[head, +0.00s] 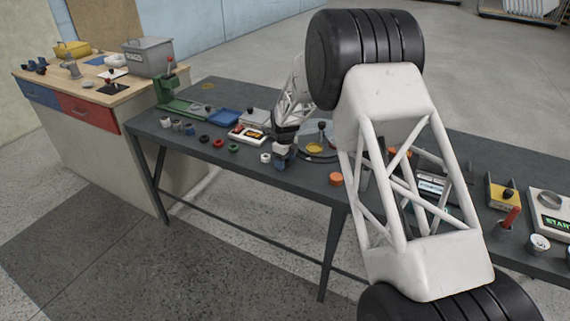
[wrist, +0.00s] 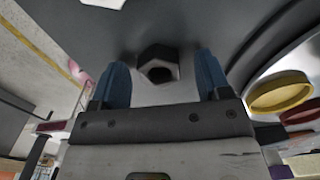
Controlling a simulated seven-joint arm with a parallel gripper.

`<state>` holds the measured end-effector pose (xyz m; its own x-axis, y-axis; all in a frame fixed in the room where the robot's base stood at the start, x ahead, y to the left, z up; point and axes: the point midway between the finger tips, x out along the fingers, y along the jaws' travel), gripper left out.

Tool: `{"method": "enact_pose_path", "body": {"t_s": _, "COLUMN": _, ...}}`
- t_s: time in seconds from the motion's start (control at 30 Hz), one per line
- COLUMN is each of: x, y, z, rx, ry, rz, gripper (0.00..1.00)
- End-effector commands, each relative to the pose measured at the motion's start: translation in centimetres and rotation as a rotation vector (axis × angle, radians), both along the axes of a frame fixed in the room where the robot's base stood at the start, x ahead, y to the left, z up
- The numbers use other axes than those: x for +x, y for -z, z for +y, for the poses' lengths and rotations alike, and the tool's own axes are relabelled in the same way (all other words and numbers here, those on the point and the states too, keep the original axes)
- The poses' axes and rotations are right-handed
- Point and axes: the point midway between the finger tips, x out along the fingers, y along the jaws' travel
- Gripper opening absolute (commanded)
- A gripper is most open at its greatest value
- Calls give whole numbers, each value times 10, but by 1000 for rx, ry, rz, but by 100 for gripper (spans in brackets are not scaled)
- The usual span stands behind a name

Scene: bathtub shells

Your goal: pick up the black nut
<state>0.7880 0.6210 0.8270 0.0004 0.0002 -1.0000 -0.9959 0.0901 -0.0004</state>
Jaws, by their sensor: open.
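The black nut (wrist: 158,64) is a dark hexagonal ring with a hole, on the grey table in the wrist view. It lies ahead of and between the two blue fingertips of my gripper (wrist: 160,76), with a gap on either side. The fingers are open and I see no contact with the nut. In the head view my gripper (head: 282,162) points down low over the front edge of the dark table (head: 310,178).
A white ring-shaped piece (head: 266,157) lies just left of my gripper, and an orange piece (head: 336,179) to the right. A yellow round dish (wrist: 280,92) is right of the fingers. Green (head: 234,148), red and black pieces lie further left. The table's front edge is close.

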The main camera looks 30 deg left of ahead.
Motion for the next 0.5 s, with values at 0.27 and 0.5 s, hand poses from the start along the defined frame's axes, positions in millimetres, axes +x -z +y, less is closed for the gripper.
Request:
{"method": "enact_pose_path", "body": {"t_s": 0.27, "x": 0, "y": 0, "z": 0, "rx": 0, "ry": 0, "rz": 0, "gripper": 70}}
{"method": "enact_pose_path", "body": {"t_s": 0.5, "x": 0, "y": 0, "z": 0, "rx": 0, "ry": 0, "rz": 0, "gripper": 55}}
